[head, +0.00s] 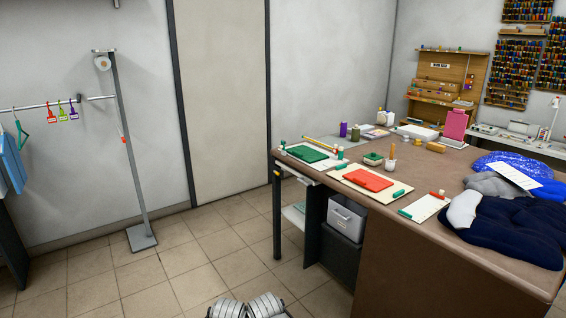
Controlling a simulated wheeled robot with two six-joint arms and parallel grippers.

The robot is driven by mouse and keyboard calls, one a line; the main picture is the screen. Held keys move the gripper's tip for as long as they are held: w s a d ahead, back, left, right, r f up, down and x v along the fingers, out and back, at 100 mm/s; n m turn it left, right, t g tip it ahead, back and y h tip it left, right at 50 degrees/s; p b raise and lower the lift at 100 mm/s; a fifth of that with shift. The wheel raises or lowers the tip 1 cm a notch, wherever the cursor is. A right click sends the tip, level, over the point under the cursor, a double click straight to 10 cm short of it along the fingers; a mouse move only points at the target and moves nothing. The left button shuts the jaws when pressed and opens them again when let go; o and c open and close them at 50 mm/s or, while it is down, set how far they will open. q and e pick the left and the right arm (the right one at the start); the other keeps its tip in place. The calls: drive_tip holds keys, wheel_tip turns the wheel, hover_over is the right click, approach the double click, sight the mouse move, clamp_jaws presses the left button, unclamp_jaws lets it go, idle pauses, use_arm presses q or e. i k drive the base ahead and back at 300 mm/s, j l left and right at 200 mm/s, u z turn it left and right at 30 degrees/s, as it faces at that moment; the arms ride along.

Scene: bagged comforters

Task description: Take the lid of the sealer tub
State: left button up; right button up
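A small green tub (373,158) with a pale band stands on the brown worktable, behind the red folded piece and left of a brush cup. It looks like the sealer tub, but no label is readable. Its top looks covered; the lid is too small to tell apart clearly. Two grey ribbed parts at the bottom edge look like my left gripper (228,308) and my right gripper (265,305), side by side and cut off by the frame. They are far from the tub, and their fingers cannot be made out.
The brown worktable (400,240) holds a red folded piece (368,179), a green one (307,153), a brush cup (390,164) and dark blue bedding (510,230). A grey bin (346,218) sits underneath. A metal stand (130,160) is at left. Tiled floor between is free.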

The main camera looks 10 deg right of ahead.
sight(373, 157)
drive_tip(key=i+z, duration=0.4)
drive_tip(key=i+j+z, duration=0.1)
drive_tip(key=i+z, duration=0.25)
drive_tip(key=i+j+z, duration=0.2)
drive_tip(key=i+z, duration=0.2)
drive_tip(key=i+j+z, duration=0.35)
drive_tip(key=i+j, duration=0.05)
drive_tip(key=i, duration=0.05)
